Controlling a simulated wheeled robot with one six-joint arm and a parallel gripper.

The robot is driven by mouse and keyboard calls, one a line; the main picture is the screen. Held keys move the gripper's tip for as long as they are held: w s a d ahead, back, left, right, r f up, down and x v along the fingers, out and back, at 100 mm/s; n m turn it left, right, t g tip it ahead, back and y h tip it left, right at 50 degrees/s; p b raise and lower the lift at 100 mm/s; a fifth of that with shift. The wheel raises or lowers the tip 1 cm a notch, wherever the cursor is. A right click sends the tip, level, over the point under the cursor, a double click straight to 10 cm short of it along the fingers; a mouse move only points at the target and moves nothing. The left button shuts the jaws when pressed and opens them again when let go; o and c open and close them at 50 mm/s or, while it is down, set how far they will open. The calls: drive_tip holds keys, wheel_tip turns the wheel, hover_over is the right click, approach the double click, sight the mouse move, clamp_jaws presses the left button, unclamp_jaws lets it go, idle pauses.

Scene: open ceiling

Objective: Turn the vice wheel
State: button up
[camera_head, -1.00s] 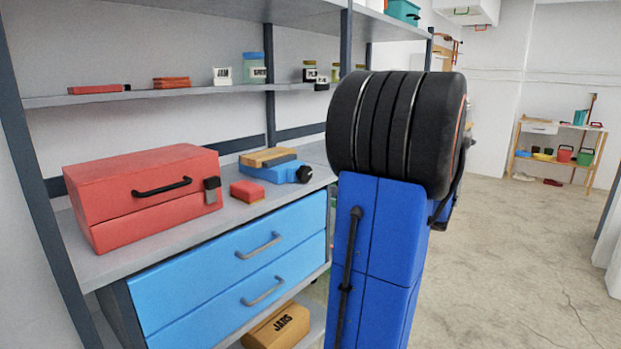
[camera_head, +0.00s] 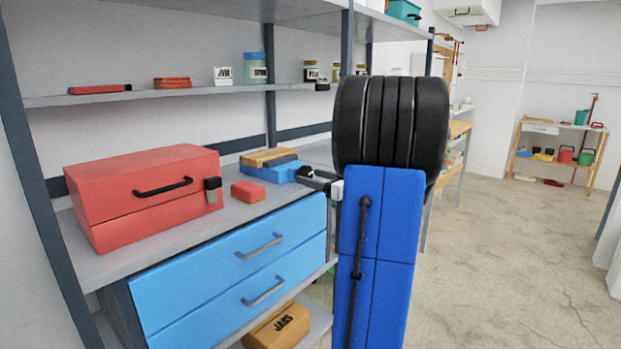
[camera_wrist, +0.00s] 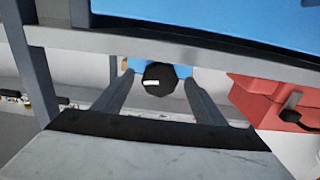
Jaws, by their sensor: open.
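The blue vice (camera_head: 268,172) with a wood-coloured top sits on the grey workbench, behind the small red block. Its black wheel (camera_head: 304,172) is at its right end, partly covered by my gripper in the head view. In the wrist view the round black wheel (camera_wrist: 158,72) with a small white mark shows against the blue vice body. My gripper (camera_wrist: 159,80) is open, with one finger on each side of the wheel in that view. In the head view my gripper (camera_head: 313,181) is close to the wheel. I cannot tell whether the fingers touch it.
A red toolbox (camera_head: 145,195) stands at the bench's left, with a small red block (camera_head: 248,191) beside it. Blue drawers (camera_head: 240,262) are under the bench top. A shelf (camera_head: 190,94) with jars runs above. My own arm hides the bench's right part.

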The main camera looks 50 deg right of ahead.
drive_tip(key=shift+w+a, duration=0.1)
drive_tip(key=shift+w, duration=0.65)
drive_tip(key=c, duration=1)
drive_tip(key=shift+c, duration=0.2)
drive_tip(key=m, duration=0.4)
drive_tip(key=shift+m, duration=0.3)
drive_tip(key=o, duration=1)
